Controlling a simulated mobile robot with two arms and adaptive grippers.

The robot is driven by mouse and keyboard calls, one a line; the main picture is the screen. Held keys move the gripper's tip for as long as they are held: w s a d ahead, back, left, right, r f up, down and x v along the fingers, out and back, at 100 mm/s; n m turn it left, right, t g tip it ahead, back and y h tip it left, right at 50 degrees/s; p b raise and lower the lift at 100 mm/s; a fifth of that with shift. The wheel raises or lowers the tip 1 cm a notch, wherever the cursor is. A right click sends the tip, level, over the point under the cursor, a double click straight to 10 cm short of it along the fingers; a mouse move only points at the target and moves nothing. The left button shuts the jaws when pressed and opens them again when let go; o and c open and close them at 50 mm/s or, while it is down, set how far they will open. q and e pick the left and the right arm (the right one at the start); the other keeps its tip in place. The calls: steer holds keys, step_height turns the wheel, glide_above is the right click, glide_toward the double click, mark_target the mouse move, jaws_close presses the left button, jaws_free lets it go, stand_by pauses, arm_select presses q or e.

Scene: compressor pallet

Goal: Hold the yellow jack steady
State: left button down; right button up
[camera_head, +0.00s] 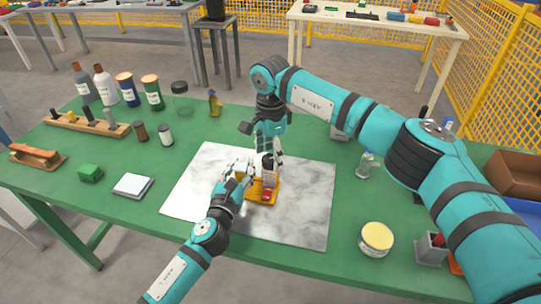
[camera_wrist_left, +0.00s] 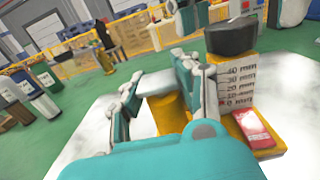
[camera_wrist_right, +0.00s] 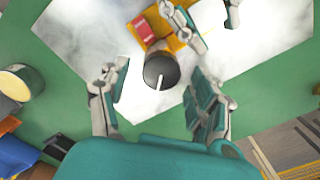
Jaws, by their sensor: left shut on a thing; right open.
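The yellow jack (camera_head: 264,197) stands upright on a grey marbled plate (camera_head: 312,205). It has a yellow base, a white millimetre scale (camera_wrist_left: 235,85), a red block (camera_wrist_left: 254,128) and a round black top (camera_wrist_left: 230,38). My left gripper (camera_head: 240,172) is shut on a yellow part of the jack (camera_wrist_left: 167,112), seen between its fingers in the left wrist view. My right gripper (camera_wrist_right: 157,95) is open above the jack, with the black top (camera_wrist_right: 161,70) and its white mark between and just beyond the fingers, not gripped.
Several bottles (camera_head: 104,86) and a wooden rack (camera_head: 88,124) stand at the left of the green table. A green block (camera_head: 90,173) and a white pad (camera_head: 133,186) lie front left. A round tin (camera_head: 376,238), a small bottle (camera_head: 365,165) and a grey holder (camera_head: 431,250) stand at the right.

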mark_target(271, 160)
steer(key=shift+f, duration=0.5)
steer(key=c, duration=1.2)
stand_by(0.7)
steer(key=o, duration=1.2)
step_height(271, 160, up, 12)
steer(key=shift+s, duration=0.15)
steer(key=shift+r, duration=0.1)
